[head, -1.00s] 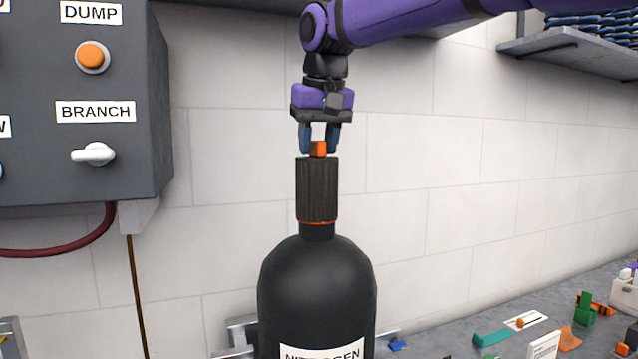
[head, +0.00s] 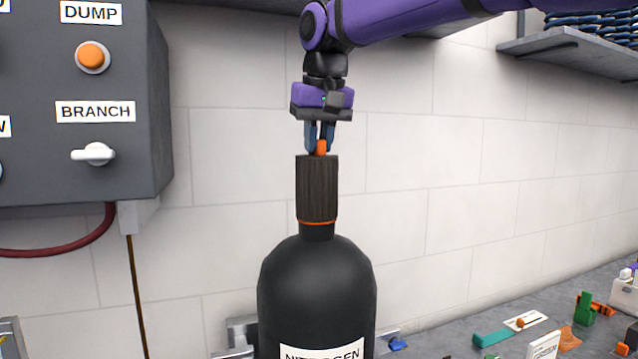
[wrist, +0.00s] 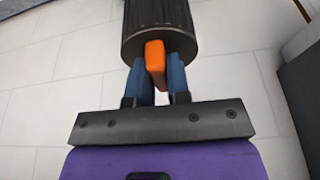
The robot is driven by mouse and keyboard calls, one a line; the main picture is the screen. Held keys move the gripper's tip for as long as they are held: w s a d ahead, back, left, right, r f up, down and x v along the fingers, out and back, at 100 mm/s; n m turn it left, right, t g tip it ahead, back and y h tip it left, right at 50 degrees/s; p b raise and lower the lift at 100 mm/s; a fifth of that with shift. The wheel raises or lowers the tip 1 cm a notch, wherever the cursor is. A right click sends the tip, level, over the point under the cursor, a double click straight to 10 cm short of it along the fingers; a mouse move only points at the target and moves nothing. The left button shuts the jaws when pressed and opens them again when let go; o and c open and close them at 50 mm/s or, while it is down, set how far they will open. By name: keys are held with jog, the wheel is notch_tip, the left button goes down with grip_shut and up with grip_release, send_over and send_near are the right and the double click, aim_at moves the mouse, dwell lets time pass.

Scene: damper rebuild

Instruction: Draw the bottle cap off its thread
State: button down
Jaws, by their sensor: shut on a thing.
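The black ribbed bottle cap (head: 317,188) sits upright over the neck of the black nitrogen bottle (head: 317,275). An orange ring shows at the cap's lower edge. An orange tab (head: 321,147) stands up from the cap's top. My gripper (head: 320,148) points down from above with its blue fingers shut on the orange tab. In the wrist view the fingers (wrist: 158,75) lie on both sides of the tab (wrist: 155,62), and the dark cap (wrist: 158,28) is just beyond. The thread is hidden.
A dark control box (head: 85,105) with DUMP and BRANCH labels is on the left wall. A shelf (head: 570,50) is at upper right. The bench (head: 450,340) at lower right holds several small parts. The space around the cap is clear.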

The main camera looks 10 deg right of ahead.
jog(key=shift+r, duration=1.45)
jog(key=shift+r, duration=2)
